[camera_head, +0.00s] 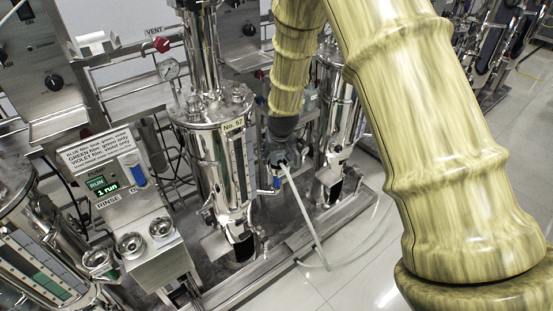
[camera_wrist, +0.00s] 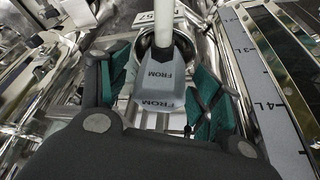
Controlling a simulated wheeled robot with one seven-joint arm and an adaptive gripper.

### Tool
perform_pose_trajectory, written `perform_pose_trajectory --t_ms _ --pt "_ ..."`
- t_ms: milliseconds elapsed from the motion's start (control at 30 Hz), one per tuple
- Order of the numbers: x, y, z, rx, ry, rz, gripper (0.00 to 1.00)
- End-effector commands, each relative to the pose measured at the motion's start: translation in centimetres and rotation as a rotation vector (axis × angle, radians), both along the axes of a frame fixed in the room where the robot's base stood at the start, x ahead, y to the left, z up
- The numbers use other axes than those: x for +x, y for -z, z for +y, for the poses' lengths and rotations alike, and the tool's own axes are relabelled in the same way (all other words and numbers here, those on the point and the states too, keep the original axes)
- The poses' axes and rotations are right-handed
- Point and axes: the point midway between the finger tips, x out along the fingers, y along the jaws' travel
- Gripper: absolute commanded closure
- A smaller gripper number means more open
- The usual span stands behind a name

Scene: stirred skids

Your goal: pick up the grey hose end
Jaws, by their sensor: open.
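The grey hose end (camera_wrist: 160,97) is a wedge-shaped grey piece marked "FROM" in the wrist view, with a white hose (camera_wrist: 164,25) running up from it. My gripper (camera_wrist: 163,85) has its dark, teal-padded fingers spread on either side of the grey hose end. I cannot tell whether either pad touches it. In the head view my gripper (camera_head: 281,158) is beside the steel vessel marked "No. 57", and the white hose (camera_head: 303,215) hangs from there to the floor. The hose end itself is mostly hidden by my gripper there.
The steel vessel (camera_head: 212,150) with a level scale stands just left of my gripper. Steel skid rails (camera_head: 255,278) run along the floor; open tiled floor (camera_head: 350,285) lies at lower right.

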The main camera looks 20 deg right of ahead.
Motion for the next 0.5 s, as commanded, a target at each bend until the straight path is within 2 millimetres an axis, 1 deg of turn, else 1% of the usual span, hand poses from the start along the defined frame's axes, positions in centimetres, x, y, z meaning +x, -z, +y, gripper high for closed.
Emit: perform_pose_trajectory --t_ms 33,67,100,367,500 --pt "-0.01 0.0 -0.01 0.0 0.0 0.0 0.35" --pt "-0.01 -0.01 -0.01 0.0 0.0 0.0 0.39" --pt "-0.02 0.0 0.0 0.0 0.0 0.0 0.46" --pt "-0.03 0.0 0.0 0.0 0.0 0.001 0.94" --pt "-0.01 -0.04 0.0 0.0 0.0 0.0 0.94"
